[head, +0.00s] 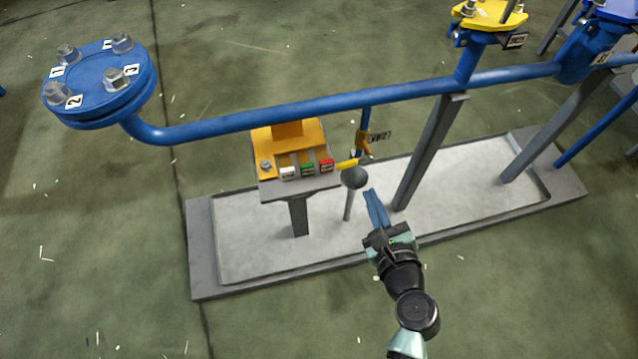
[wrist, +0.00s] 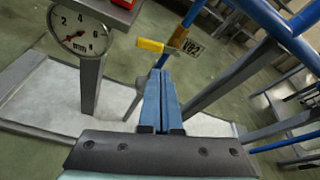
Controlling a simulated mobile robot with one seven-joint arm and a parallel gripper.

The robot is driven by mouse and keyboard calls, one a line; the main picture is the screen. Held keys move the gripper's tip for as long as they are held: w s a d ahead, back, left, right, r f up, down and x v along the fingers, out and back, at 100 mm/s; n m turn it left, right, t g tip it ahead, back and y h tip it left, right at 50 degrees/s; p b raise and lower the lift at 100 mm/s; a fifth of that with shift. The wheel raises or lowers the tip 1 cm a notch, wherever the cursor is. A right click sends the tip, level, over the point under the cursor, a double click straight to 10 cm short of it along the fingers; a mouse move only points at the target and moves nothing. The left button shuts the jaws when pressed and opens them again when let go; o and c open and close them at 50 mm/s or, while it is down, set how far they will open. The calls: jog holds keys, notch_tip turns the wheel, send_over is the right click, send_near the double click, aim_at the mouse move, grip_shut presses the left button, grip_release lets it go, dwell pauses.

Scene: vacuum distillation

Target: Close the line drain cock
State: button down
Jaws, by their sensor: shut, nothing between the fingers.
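The line drain cock (head: 364,143) is a small brass-coloured valve on a thin blue drop pipe below the long blue line. Its yellow lever (head: 347,164) points out to the left, above a grey funnel (head: 354,178). In the wrist view the yellow lever (wrist: 150,45) sticks out left of the cock body (wrist: 178,38), beyond my fingertips. A tag lies beside the cock, its text only partly readable. My gripper (head: 371,192) is shut and empty, its blue fingers pointing up just below and right of the funnel. It is apart from the lever.
A yellow-topped box (head: 300,165) with white, green and red buttons stands left of the cock. A round gauge (wrist: 80,33) shows in the wrist view. A grey support post (head: 430,150) stands close on the right. The low tray's rim (head: 300,280) runs beneath.

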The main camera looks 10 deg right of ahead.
aim_at(354, 162)
notch_tip(354, 162, down, 5)
jog(key=s+a+m, duration=0.1)
jog(key=m, duration=0.1)
jog(key=f+b+x, duration=0.1)
jog(key=b+x, duration=0.5)
jog(key=x, duration=0.3)
jog(key=r, duration=0.2)
jog(key=a+r+p, duration=0.1)
jog(key=r, duration=0.1)
jog(key=shift+w+r, duration=0.25)
